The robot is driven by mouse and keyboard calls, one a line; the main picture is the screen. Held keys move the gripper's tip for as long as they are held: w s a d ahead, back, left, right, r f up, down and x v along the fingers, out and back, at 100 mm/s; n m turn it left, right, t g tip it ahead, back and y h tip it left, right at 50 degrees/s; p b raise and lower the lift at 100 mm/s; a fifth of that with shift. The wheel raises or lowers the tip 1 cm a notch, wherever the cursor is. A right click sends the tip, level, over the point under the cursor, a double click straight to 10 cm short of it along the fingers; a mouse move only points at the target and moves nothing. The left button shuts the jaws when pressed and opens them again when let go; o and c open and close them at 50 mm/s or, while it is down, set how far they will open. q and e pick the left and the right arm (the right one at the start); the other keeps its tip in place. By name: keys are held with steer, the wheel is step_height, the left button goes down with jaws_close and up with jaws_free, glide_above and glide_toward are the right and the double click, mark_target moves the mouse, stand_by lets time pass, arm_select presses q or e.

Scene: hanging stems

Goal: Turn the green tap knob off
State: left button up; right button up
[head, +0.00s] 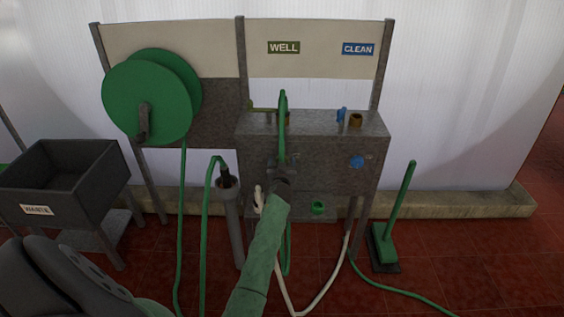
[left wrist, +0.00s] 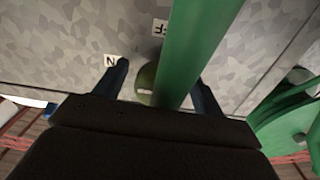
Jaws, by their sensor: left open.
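The green tap knob (left wrist: 147,82) shows olive green with a pale mark in the left wrist view, partly covered by a green hose (left wrist: 195,45). It sits on the grey tap box (head: 335,150) between two part-hidden labels, one ending in "N" (left wrist: 110,61) and one reading "FF" (left wrist: 160,27). My left gripper (left wrist: 165,72) is open, with its fingers on either side of the knob and hose; contact cannot be told. In the head view my left gripper (head: 283,178) is at the box front below the WELL sign (head: 283,47) and hides the knob.
A blue knob (head: 357,161) is on the box front at right, below the CLEAN sign (head: 357,49). A green hose reel (head: 145,95) and WASTE bin (head: 70,165) stand at left. A white hose (head: 325,285) hangs below the box. A green-handled brush (head: 400,205) stands right.

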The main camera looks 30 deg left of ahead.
arm_select(q)
steer(key=shift+c, duration=0.2)
steer(key=c, duration=0.9)
